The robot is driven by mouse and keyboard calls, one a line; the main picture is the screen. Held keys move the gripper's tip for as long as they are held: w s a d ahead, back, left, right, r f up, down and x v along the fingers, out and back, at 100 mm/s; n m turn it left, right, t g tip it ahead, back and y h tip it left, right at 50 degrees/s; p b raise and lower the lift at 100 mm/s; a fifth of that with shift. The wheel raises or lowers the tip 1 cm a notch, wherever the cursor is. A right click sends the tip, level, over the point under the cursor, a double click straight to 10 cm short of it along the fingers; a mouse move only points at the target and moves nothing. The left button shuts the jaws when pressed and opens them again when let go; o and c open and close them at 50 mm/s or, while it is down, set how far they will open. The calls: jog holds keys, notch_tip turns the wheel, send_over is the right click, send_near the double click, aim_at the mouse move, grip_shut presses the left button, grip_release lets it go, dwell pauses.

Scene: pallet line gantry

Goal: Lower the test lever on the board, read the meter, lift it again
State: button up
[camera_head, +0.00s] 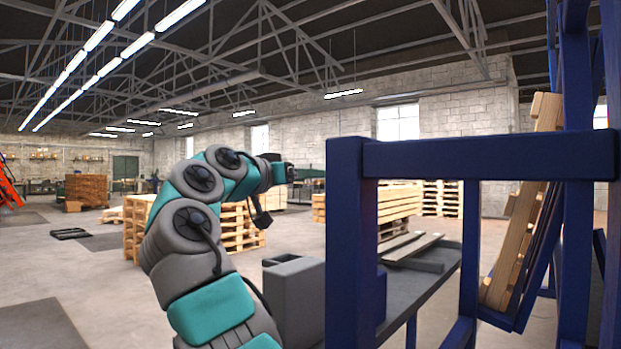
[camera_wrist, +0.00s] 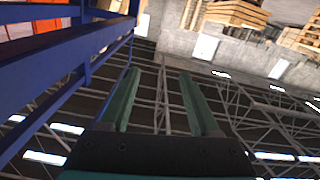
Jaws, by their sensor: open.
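I see no board, test lever or meter in either view. My gripper (camera_wrist: 160,75) is open in the wrist view, with two green fingers apart and nothing between them. In the head view my gripper (camera_head: 289,172) is small at the end of my raised, bent arm, left of the blue frame, and its fingers are hard to make out. The wrist view looks upside down, with roof trusses and lamps behind the fingers.
A blue steel frame (camera_head: 490,160) stands close at right, with a wooden pallet (camera_head: 521,211) leaning in it. A grey bench (camera_head: 430,287) bears loose boards (camera_head: 411,246). Pallet stacks (camera_head: 391,213) stand behind. Open floor (camera_head: 60,270) lies at left. Blue beams (camera_wrist: 65,55) pass left of my gripper.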

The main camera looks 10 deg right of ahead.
jog(key=shift+v, duration=1.25)
jog(key=shift+r, duration=0.1)
